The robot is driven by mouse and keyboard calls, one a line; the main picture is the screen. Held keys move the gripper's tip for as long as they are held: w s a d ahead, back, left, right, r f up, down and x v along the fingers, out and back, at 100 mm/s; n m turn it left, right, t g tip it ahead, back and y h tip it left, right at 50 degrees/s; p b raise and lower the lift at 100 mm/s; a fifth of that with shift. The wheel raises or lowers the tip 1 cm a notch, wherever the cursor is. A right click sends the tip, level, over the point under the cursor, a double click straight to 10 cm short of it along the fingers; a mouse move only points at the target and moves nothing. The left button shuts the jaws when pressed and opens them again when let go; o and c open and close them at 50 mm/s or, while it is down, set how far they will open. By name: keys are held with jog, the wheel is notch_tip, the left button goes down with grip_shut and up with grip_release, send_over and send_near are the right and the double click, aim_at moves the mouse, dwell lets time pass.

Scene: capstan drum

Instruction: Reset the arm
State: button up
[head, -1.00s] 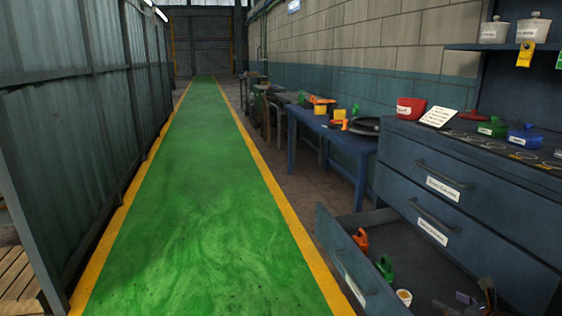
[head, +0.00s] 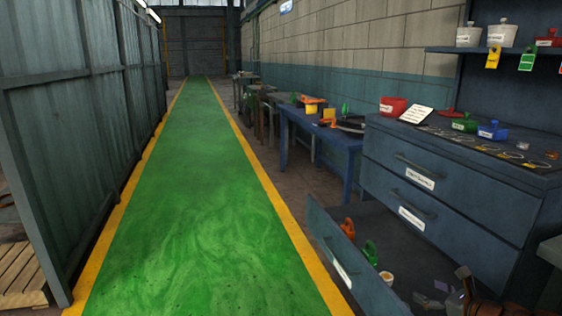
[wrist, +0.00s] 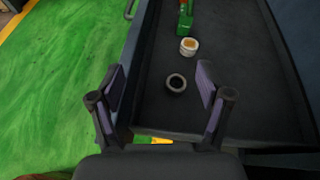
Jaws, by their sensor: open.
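My gripper (head: 446,292) is at the lower right of the head view, over the near end of an open drawer. In the wrist view my gripper (wrist: 162,82) has its two purple-padded fingers spread wide, with nothing held between them. A small black ring-shaped piece (wrist: 176,83) lies on the drawer floor below, between the fingers in the picture and apart from them.
The open drawer (head: 345,262) holds an orange padlock-like piece (head: 347,228), a green one (head: 370,252) and a white cup (head: 387,277). The blue cabinet (head: 455,200) stands at right. The green walkway (head: 205,200) is clear.

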jog(key=s+a+r+n+g+y+p, duration=0.2)
jog(key=a+r+n+g+y+p, duration=0.15)
jog(key=a+r+n, duration=0.65)
jog(key=s+a+r+n+g+y+p, duration=0.2)
jog(key=a+r+n+p, duration=0.25)
jog(key=a+r, duration=0.65)
jog(key=s+a+r+n+g+h+p, duration=0.1)
jog(key=s+a+r+n+g+p, duration=0.15)
jog(key=s+a, duration=0.35)
jog(key=s+a+r+n+g+p, duration=0.1)
jog(key=s+a+n+g+p, duration=0.25)
jog(key=s+a, duration=0.3)
jog(key=s+d+r+n+g+h+p, duration=0.1)
jog(key=s+d+r+n+h+p, duration=0.1)
jog(key=s, duration=0.4)
jog(key=s+d+r+n+g+h+p, duration=0.1)
jog(key=s+d+r+n+h+p, duration=0.2)
jog(key=s, duration=0.4)
jog(key=s+d+r+n+g+h+p, duration=0.1)
jog(key=s+d+r+n+h+p, duration=0.1)
jog(key=s+r+n+h+p, duration=0.2)
jog(key=shift+s+d+r+n+p, duration=0.45)
jog(key=shift+s+n+p, duration=0.3)
jog(key=shift+s+p, duration=0.7)
jog(key=shift+s+a, duration=0.1)
jog(key=shift+s, duration=0.05)
